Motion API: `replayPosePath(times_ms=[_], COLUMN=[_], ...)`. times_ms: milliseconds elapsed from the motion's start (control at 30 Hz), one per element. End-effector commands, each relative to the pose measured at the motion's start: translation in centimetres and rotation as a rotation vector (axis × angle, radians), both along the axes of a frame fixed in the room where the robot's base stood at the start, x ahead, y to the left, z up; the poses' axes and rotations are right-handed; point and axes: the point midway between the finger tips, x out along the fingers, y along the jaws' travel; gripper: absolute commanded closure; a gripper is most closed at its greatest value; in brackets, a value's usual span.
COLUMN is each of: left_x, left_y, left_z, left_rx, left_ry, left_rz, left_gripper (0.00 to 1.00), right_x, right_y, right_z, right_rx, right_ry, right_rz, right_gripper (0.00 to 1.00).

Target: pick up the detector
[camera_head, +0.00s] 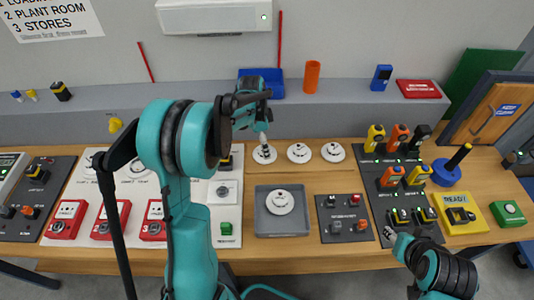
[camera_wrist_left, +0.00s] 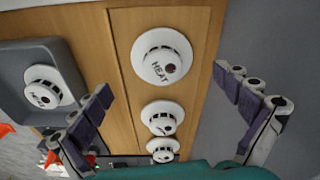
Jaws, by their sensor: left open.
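Three round white detectors stand in a row on a wooden panel: the left one (camera_head: 264,155), the middle one (camera_head: 299,153) and the right one (camera_head: 333,152). Another detector (camera_head: 280,202) sits in a grey tray (camera_head: 259,222). My left gripper (camera_head: 262,129) is just above the left detector. In the left wrist view its open fingers (camera_wrist_left: 162,84) have nothing between them. There the nearest detector (camera_wrist_left: 160,55) is marked HEAT, and the tray's detector (camera_wrist_left: 47,90) is at left. My right gripper (camera_head: 398,242) is low at the right; its jaw state is unclear.
Red call points (camera_head: 109,220) stand on a white board at left. A dark board with switches (camera_head: 348,218) is right of the tray. Coloured handheld devices (camera_head: 398,136) stand farther right. A blue bin (camera_head: 262,83) and an orange cylinder (camera_head: 312,77) are on the back ledge.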

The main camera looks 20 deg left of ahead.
Motion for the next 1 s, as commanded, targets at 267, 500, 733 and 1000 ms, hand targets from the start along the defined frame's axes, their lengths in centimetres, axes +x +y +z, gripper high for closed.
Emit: replayPosePath(times_ms=[267, 500, 733, 1000], left_x=[0.6, 0.7, 0.7, 0.7], left_y=[-0.3, -0.4, -0.4, -0.4], left_z=[-3.7, -5.1, -5.0, -5.0], left_rx=[0.001, 0.000, 0.000, 0.000], left_ry=[-0.001, -0.001, -0.001, -0.001], left_rz=[0.001, 0.002, 0.002, 0.002], left_gripper=[0.00, 0.00, 0.34, 0.54], right_x=[0.0, 0.0, 0.0, 0.0], right_y=[0.0, 0.0, 0.0, 0.0], right_z=[-1.7, -1.9, -1.9, -1.9], right_rx=[0.000, 0.000, 0.000, 0.000], right_ry=[0.000, 0.000, 0.000, 0.000], right_rz=[0.000, 0.000, 0.000, 0.000], right_gripper=[0.60, 0.60, 0.60, 0.60])
